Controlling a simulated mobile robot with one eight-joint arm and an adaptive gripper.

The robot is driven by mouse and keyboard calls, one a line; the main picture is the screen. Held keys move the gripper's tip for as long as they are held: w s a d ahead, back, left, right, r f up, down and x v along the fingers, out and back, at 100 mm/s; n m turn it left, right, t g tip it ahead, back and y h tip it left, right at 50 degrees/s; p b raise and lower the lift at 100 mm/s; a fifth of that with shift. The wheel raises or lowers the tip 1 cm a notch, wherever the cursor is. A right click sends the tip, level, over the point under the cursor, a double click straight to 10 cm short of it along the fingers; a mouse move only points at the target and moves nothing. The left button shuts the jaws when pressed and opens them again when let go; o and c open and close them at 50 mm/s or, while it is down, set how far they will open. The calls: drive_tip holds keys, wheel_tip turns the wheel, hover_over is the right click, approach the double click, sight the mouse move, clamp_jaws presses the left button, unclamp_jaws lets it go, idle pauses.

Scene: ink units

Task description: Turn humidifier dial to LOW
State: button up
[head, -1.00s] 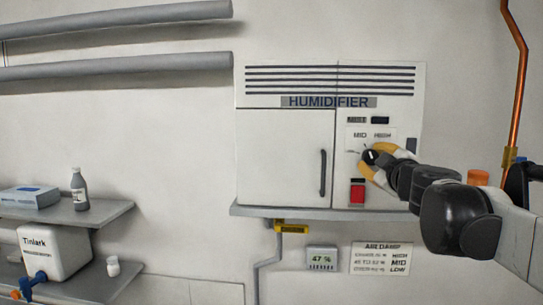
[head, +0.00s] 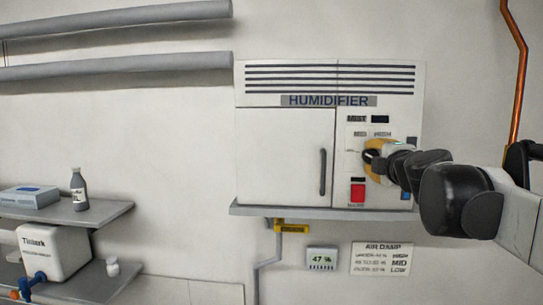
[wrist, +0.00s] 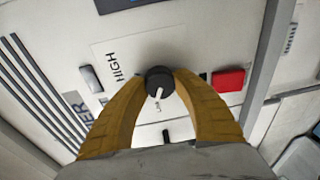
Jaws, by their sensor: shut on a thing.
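The humidifier (head: 286,150) is a white wall unit with a control panel at its right. Its black dial (wrist: 159,80) sits between the two yellow fingers of my gripper (wrist: 160,84), which are shut on it. The dial's white pointer aims down in the wrist view, roughly left on the panel. In the head view the dial (head: 369,156) is partly covered by my gripper. A small mark by the pointer tip is unreadable, and I cannot make out a LOW label.
A red switch (head: 357,190) is below the dial. The humidifier's door handle (head: 323,172) is to the left. Under the unit hang a 47 % display (head: 321,259) and an AIR DAMP sign (head: 381,259). A copper pipe (head: 519,80) runs down the wall at right.

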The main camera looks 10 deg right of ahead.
drive_tip(key=shift+r+n+h, duration=0.1)
drive_tip(key=shift+n+h, duration=0.2)
drive_tip(key=shift+n, duration=0.6)
drive_tip(key=o, duration=1.2)
drive_tip(key=v, duration=1.2)
drive_tip(key=shift+r, duration=0.2)
drive_tip(key=shift+f, duration=0.15)
